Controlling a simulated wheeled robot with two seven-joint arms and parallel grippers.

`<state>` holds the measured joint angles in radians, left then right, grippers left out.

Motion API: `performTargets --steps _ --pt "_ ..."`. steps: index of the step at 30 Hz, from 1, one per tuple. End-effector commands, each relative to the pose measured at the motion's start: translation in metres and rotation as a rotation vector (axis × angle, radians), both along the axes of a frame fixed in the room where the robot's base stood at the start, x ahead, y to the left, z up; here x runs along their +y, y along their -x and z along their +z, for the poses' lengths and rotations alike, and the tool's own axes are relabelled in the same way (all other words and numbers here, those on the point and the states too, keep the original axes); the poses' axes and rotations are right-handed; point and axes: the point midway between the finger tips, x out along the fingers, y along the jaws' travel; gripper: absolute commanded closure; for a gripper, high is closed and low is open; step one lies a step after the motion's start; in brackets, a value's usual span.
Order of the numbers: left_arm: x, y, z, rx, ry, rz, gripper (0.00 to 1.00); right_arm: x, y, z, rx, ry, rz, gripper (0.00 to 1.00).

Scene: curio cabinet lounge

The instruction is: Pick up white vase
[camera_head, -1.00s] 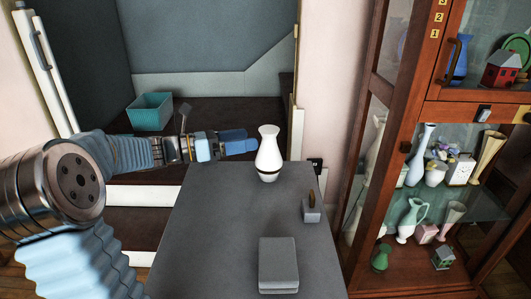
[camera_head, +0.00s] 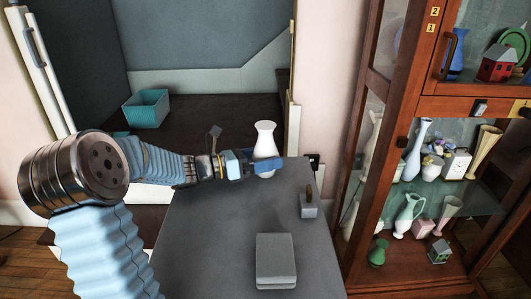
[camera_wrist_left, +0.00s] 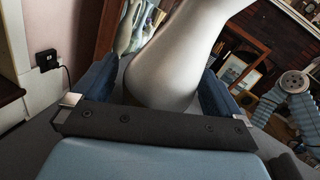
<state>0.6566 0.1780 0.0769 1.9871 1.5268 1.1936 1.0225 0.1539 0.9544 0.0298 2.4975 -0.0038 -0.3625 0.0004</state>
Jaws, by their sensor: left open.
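The white vase (camera_head: 265,139) stands upright on the far end of the grey table (camera_head: 215,240). My left gripper (camera_head: 266,163) is at the vase, with one blue finger across the front of its lower body. In the left wrist view the vase (camera_wrist_left: 172,62) fills the space between the two blue fingers of the left gripper (camera_wrist_left: 158,88), which are open on either side of it. The other finger is hidden behind the vase in the head view. My right gripper is not in view.
A grey box (camera_head: 276,262) and a small grey block with a brown top (camera_head: 309,206) are on the table. A teal basket (camera_head: 147,110) sits on the dark shelf behind. A glass-fronted wooden cabinet (camera_head: 399,130) with several ornaments stands at the right.

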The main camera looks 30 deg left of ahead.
Motion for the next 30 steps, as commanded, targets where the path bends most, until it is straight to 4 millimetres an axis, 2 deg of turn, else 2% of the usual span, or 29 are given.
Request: performTargets --steps 8,19,26,30 --pt "-0.0037 -0.0038 -0.0001 0.000 0.000 -0.001 0.00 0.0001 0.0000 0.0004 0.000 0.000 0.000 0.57" --pt "-0.0034 -0.0035 0.0000 0.000 0.000 0.000 0.55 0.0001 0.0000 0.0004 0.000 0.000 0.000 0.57" --pt "-0.0034 -0.0035 0.0008 0.000 0.000 -0.001 0.57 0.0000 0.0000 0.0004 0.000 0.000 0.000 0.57" --pt "-0.0033 -0.0036 0.0078 -0.003 -0.001 -0.001 0.57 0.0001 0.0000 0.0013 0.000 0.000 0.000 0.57"
